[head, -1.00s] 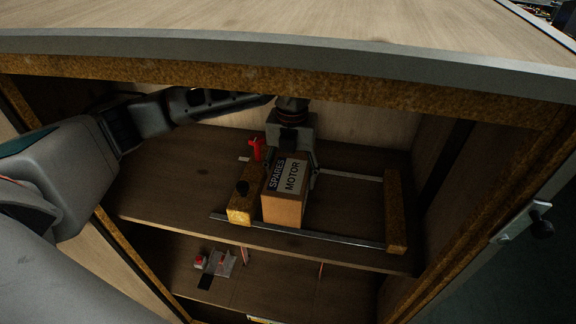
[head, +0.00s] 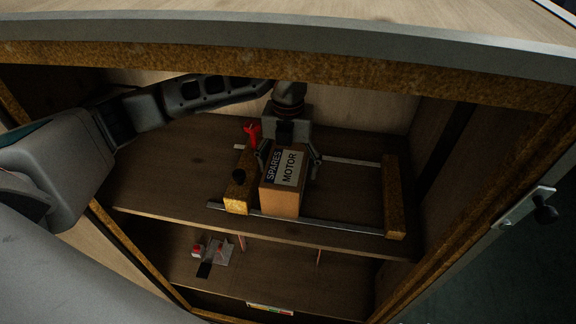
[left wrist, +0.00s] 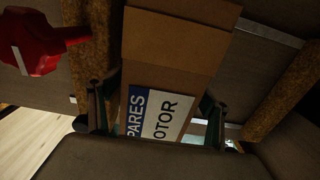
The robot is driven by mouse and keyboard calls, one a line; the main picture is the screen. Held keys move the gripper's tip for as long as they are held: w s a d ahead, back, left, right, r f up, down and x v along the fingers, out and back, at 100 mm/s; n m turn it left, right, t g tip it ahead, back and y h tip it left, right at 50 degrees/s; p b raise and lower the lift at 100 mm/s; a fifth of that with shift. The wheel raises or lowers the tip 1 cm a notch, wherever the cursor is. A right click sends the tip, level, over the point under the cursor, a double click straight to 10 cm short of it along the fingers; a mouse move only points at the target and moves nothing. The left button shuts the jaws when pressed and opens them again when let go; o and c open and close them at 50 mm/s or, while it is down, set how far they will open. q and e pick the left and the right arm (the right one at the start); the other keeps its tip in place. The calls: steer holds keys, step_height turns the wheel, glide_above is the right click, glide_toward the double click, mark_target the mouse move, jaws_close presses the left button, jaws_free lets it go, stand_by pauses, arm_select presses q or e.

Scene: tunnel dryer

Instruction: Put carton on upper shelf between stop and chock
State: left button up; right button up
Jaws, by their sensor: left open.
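The carton (head: 281,202), a brown box labelled "SPARES MOTOR", stands upright on the upper shelf (head: 160,180). It is between two rough brown blocks lying across two metal rails: a left block (head: 236,199) with a black knob, and a right block (head: 394,200). The carton is close beside the left block; I cannot tell if they touch. A wide gap separates it from the right block. My left gripper (head: 290,160) is open, its fingers on either side of the carton's rear part. The carton (left wrist: 170,60) also shows between the fingers in the left wrist view. My right gripper is not in view.
A red object (head: 251,132) stands behind the left block; it shows large in the left wrist view (left wrist: 40,45). The cabinet's top edge (head: 300,65) overhangs the opening. A lower shelf (head: 285,270) holds small items. Shelf space left of the left block is clear.

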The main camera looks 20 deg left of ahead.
mark_target(288, 156)
arm_select(q)
steer(key=shift+r, duration=0.1)
step_height(288, 156, up, 8)
steer(key=shift+f, duration=0.2)
steer(key=shift+s, duration=0.1)
stand_by(0.6)
